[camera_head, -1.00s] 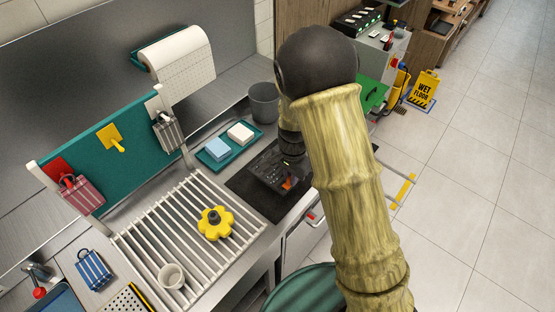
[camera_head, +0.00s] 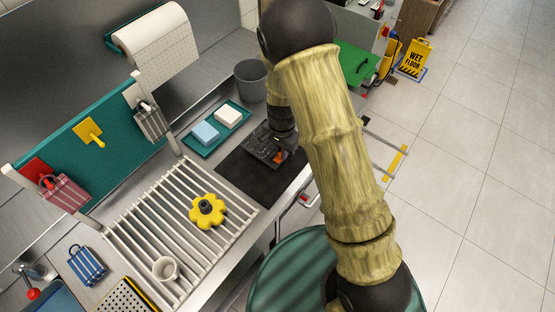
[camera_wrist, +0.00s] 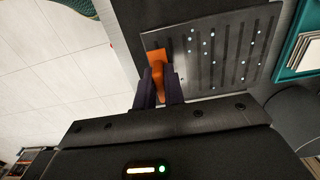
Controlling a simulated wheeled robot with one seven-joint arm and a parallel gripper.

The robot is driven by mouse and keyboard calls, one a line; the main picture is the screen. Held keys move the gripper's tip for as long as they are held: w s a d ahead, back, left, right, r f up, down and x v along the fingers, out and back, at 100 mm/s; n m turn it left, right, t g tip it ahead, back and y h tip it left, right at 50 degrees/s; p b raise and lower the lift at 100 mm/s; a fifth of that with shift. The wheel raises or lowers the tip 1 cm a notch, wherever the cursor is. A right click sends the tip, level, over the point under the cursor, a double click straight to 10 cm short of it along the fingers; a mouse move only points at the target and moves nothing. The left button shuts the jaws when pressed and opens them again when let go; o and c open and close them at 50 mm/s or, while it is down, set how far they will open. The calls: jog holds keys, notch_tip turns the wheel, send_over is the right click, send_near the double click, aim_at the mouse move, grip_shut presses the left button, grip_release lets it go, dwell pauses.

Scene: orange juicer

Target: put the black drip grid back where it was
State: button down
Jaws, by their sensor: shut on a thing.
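The black drip grid (camera_head: 258,143) is a dark slotted plate with an orange tab (camera_wrist: 158,62) at one edge. My gripper (camera_wrist: 160,85) is shut on that tab, and the grid extends forward from it in the wrist view (camera_wrist: 215,52). Small pale spots show on its surface. In the head view the grid is over the far end of a black mat (camera_head: 245,180), beside the teal tray. I cannot tell whether it touches the mat. My arm hides part of the area to its right.
A teal tray (camera_head: 205,150) holds a blue and a white block. A grey bin (camera_head: 251,80) stands behind it. The counter's front edge is close.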

aim_at(281, 169)
jog(key=shift+f, duration=1.35)
jog(key=shift+f+p, duration=0.85)
jog(key=shift+f, duration=1.25)
jog(key=shift+f, duration=0.2)
jog(key=c, duration=1.5)
grip_release()
jog(key=shift+r, duration=0.1)
notch_tip(281, 169, up, 12)
jog(key=b, duration=0.3)
jog(key=shift+r, duration=0.15)
